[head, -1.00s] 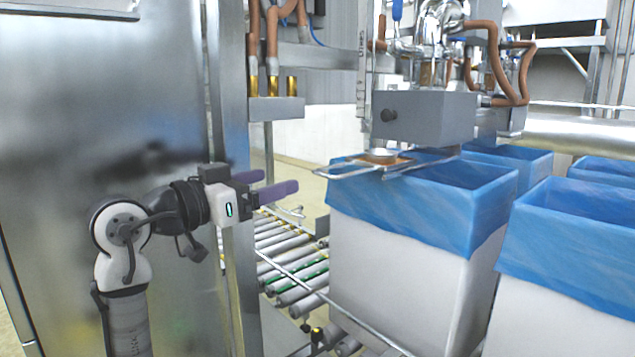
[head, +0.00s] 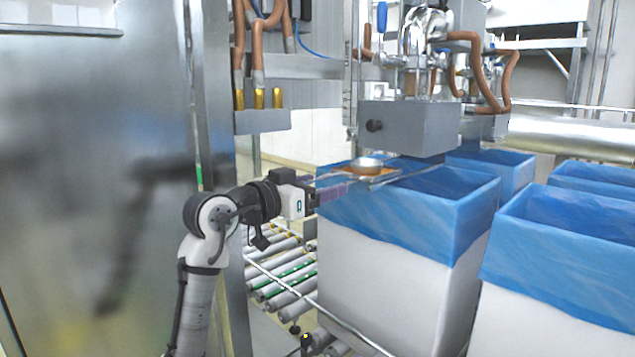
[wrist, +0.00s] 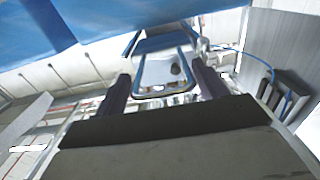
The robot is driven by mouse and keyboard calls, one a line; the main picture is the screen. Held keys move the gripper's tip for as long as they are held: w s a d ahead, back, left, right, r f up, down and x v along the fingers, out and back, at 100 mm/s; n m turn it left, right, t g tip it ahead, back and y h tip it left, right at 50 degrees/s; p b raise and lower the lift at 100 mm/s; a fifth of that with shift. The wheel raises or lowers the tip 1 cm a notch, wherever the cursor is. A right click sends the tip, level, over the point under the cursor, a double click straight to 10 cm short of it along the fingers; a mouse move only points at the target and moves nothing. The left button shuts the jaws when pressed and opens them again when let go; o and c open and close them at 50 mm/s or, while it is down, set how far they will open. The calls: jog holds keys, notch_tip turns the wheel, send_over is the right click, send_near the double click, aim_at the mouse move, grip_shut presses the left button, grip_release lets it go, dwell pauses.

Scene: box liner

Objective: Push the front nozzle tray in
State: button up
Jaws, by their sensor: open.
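The front nozzle tray (head: 381,177) is a thin metal tray with an orange-brown surface and a wire-like handle. It sits below the grey nozzle box (head: 405,128), over the near edge of a blue-lined box. Its handle end reaches left toward my gripper (head: 334,188). My gripper is open, its purple fingers level with the handle and overlapping it in the head view. In the wrist view, the tray's looped frame (wrist: 165,96) shows between my two dark fingers (wrist: 160,74). I cannot tell whether anything touches. The fingers partly hide the handle in the head view.
The blue-lined white box (head: 385,285) stands right of my gripper, with more lined boxes behind and to the right. A roller conveyor (head: 285,284) with a rail runs below. A large steel panel (head: 90,180) and a post stand at the left.

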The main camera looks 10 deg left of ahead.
aim_at(362, 172)
jog(key=shift+w, duration=0.15)
jog(key=shift+d, duration=0.1)
jog(key=c, duration=1.1)
jog(key=p+x, duration=0.2)
jog(key=x, duration=0.9)
jog(key=shift+w+d+r, duration=0.15)
jog(key=shift+w+d, duration=0.1)
jog(key=shift+w+d+p, duration=0.25)
jog(key=shift+w+p, duration=0.05)
jog(key=shift+w, duration=0.15)
jog(key=o, duration=1.1)
jog(key=shift+s, duration=0.1)
